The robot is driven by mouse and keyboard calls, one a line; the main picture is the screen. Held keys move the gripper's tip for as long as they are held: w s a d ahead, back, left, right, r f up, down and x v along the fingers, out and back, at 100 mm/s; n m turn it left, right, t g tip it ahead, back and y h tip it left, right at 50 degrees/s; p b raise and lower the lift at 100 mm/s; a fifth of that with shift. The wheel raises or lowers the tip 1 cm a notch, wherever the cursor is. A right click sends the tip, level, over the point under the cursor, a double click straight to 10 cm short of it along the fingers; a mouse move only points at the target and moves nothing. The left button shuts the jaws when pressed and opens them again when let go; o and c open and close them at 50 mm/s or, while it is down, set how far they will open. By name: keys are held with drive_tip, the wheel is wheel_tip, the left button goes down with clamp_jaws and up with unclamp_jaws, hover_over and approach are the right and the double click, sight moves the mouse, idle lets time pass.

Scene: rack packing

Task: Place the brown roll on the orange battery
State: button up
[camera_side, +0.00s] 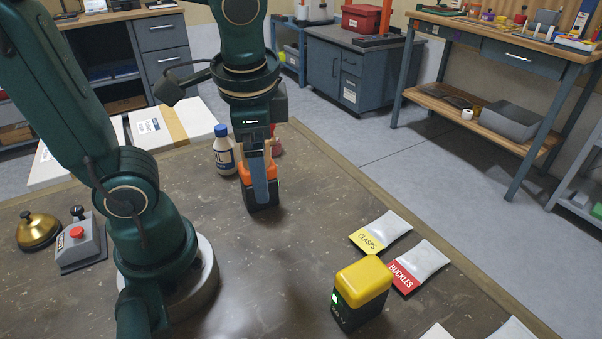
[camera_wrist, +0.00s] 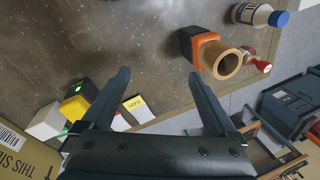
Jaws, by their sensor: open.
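The orange battery (camera_side: 258,201) stands upright on the table in the side view, with a dark lower body and an orange top. It also shows in the wrist view (camera_wrist: 196,50). The brown roll (camera_wrist: 226,62) sits on its orange top, open end visible. In the side view only tan edges of the roll (camera_side: 240,157) show, the rest hidden by my gripper. My gripper (camera_side: 259,192) hangs there with a finger in front of the roll and battery. In the wrist view my open gripper (camera_wrist: 162,73) has nothing between its fingers, and the roll lies beyond the right finger.
A white bottle with a blue cap (camera_side: 225,150) stands close left of the battery, with a small red item behind. A yellow-topped battery (camera_side: 362,283) and the clasps (camera_side: 381,231) and buckles (camera_side: 418,265) pouches lie to the right. The table between is clear.

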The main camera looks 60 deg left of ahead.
drive_tip(key=d+n+t, duration=0.1)
drive_tip(key=d+n+t+h, duration=0.1)
drive_tip(key=n+t, duration=0.1)
drive_tip(key=n+t+h, duration=0.1)
drive_tip(key=shift+s+d+r+n, duration=0.25)
drive_tip(key=shift+s+d+n, duration=0.05)
drive_tip(key=shift+d, duration=0.1)
idle(0.9)
